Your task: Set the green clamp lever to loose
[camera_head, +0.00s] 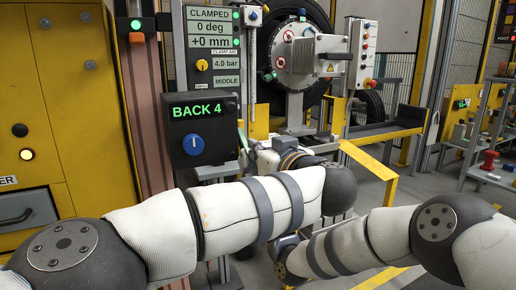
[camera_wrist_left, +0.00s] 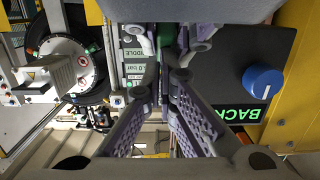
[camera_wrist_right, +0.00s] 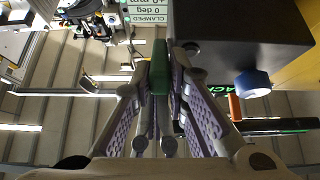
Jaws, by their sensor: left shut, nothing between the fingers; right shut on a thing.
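The green clamp lever (camera_wrist_right: 160,79) shows as a narrow green piece between the fingertips of my right gripper (camera_wrist_right: 161,92) in the right wrist view. That gripper is shut on it. My left gripper (camera_wrist_left: 176,78) is shut and empty in the left wrist view, with a little green close beyond its tips. In the head view a small bit of green (camera_head: 243,137) shows beside the black box, and the arms and box hide most of the lever and both fingertips. The display panel (camera_head: 212,45) reads CLAMPED, 0 deg, +0 mm and MIDDLE.
A black box (camera_head: 180,112) with a BACK 4 display and a blue knob (camera_head: 193,144) stands close left of the hands. The tyre (camera_head: 318,22) and its round clamp head (camera_head: 297,56) are behind. My left forearm crosses in front. A yellow rail (camera_head: 370,160) runs right of the hands.

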